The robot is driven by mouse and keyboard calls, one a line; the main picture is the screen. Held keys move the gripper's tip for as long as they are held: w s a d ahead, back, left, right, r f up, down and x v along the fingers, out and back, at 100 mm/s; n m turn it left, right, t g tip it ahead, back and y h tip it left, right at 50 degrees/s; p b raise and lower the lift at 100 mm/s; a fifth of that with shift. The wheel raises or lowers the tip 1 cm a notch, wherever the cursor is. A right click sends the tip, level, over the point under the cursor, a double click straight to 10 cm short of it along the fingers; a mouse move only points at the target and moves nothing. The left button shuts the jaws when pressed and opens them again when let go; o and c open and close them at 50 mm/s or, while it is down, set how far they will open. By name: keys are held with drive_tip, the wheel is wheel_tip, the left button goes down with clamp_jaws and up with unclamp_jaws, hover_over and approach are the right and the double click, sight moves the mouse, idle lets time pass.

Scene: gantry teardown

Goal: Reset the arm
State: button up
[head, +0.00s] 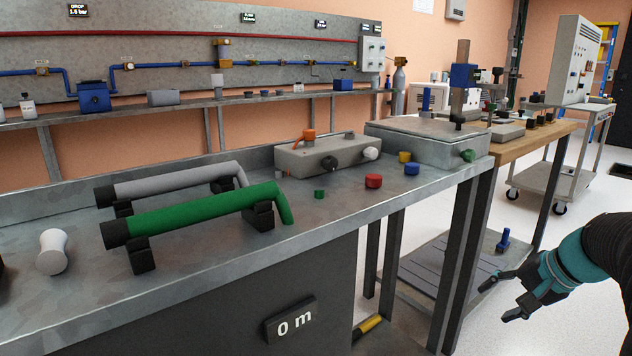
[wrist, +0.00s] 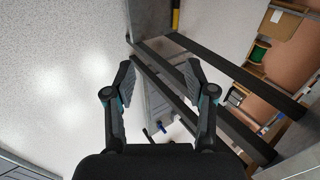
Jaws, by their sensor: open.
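My gripper (head: 500,298) is at the lower right of the head view, out over the floor in front of the metal bench. Its fingers are spread and nothing is between them. In the wrist view my gripper (wrist: 158,85) shows both fingers apart, with pale floor and a dark bench leg beyond them. It touches nothing that I can see. My arm comes in from the right edge of the head view.
The metal bench (head: 340,214) holds a green-handled tube (head: 200,216), a grey tube (head: 170,186) and coloured caps. A low shelf (head: 425,272) with a blue-knobbed part lies behind my gripper. A wheeled cart (head: 548,182) stands farther back. Floor at lower right is clear.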

drive_tip(key=s+a+r+n+h+p, duration=0.2)
drive_tip(key=s+a+r+n+p, duration=0.1)
drive_tip(key=s+a, duration=0.5)
drive_tip(key=s+a+r+n+h+p, duration=0.1)
drive_tip(key=s+a+r+n+p, duration=0.2)
drive_tip(key=s+a+n, duration=0.4)
drive_tip(key=s+a+p, duration=0.1)
drive_tip(key=s+a, duration=0.1)
drive_tip(key=a, duration=0.2)
drive_tip(key=shift+h+p, duration=0.4)
idle(1.9)
